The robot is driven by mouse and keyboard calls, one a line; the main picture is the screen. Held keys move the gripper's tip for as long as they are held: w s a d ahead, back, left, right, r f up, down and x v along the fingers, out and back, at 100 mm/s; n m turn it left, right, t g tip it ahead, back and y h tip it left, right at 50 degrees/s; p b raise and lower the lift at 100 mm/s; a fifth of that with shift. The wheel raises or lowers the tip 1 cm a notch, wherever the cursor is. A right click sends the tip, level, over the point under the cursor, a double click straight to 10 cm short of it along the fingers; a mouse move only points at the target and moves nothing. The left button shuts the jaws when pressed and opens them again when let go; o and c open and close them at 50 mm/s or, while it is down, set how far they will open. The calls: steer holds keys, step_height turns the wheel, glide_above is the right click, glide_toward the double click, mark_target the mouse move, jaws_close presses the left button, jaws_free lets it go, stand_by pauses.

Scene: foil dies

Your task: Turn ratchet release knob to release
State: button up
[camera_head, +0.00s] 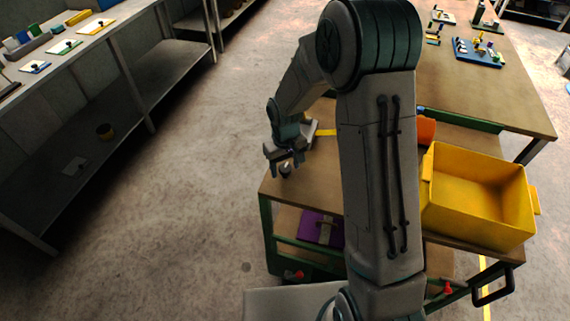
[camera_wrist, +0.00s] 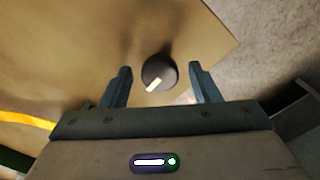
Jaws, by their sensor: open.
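The ratchet release knob (camera_wrist: 159,71) is a round dark knob with a pale pointer mark on the wooden top of a cart. In the wrist view the mark points to the lower left. In the head view the knob (camera_head: 285,170) is small, near the cart's left corner. My gripper (camera_wrist: 160,85) is open, with one finger on each side of the knob and a gap on both sides. In the head view my gripper (camera_head: 285,160) is just above the knob. I cannot tell how far the fingertips are above the cart top.
A yellow bin (camera_head: 480,195) stands on the cart's right side, with an orange item (camera_head: 426,131) beside it. A purple item (camera_head: 322,228) lies on the lower shelf. A workbench (camera_head: 490,85) is behind, and a shelf bench (camera_head: 110,70) at left. Floor between is clear.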

steer(key=c, duration=1)
steer(key=shift+o, duration=0.2)
steer(key=shift+m+b, duration=0.35)
steer(key=shift+m, duration=0.05)
steer(key=m+b, duration=0.2)
steer(key=m, duration=0.1)
steer(key=shift+f+m+b, duration=0.15)
steer(key=shift+m+b, duration=0.15)
steer(key=shift+b, duration=0.1)
steer(key=m+b, duration=0.1)
steer(key=m, duration=0.3)
steer(key=shift+m+b, duration=0.3)
steer(key=shift+b, duration=0.05)
steer(key=m, duration=0.4)
steer(key=shift+r, duration=0.2)
steer(key=m, duration=0.4)
steer(key=shift+m, duration=0.4)
